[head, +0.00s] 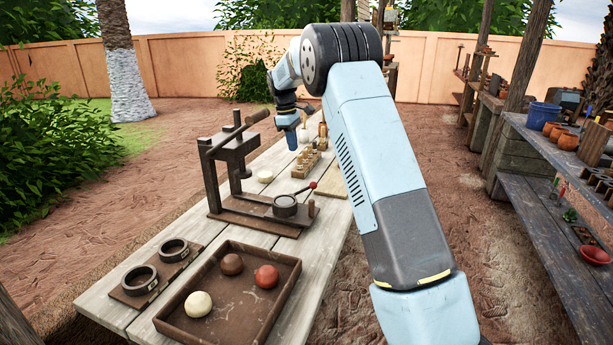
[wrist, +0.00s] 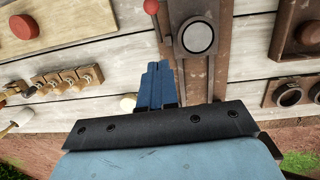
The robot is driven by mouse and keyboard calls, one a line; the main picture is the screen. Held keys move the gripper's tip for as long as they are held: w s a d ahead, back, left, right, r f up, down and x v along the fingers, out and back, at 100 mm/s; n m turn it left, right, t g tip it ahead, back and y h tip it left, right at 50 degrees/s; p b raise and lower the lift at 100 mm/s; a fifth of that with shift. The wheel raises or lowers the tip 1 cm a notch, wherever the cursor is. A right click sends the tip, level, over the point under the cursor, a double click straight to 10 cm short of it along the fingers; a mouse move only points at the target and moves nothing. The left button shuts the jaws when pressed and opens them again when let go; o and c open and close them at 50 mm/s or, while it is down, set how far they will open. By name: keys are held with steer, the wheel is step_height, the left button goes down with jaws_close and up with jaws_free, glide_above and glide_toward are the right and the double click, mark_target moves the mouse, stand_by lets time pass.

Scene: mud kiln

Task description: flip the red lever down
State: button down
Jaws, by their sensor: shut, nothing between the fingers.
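The red lever shows as a short handle with a red ball end (head: 313,184) beside a dark round cup (head: 285,206) on the wooden press on the table. In the wrist view, its red ball (wrist: 151,6) is at the top edge, beside the pale round face of the cup (wrist: 198,37). My gripper (head: 292,143) is shut and empty, pointing down above the table behind the press. In the wrist view its blue fingers (wrist: 157,85) are together, apart from the red ball and below it in the picture.
The press's upright frame with a long handle (head: 235,150) stands left of the lever. A tray (head: 245,310) with several balls and a board with two dark rings (head: 140,280) lie at the near end. A rack of small pegs (head: 306,162) stands behind the press.

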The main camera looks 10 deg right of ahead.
glide_above(307, 188)
steer(key=shift+w+a+f, duration=0.1)
steer(key=shift+f, duration=2.9)
steer(key=shift+w+a+f, duration=0.1)
steer(key=shift+f, duration=2.9)
steer(key=shift+s+d, duration=0.1)
steer(key=shift+d, duration=0.05)
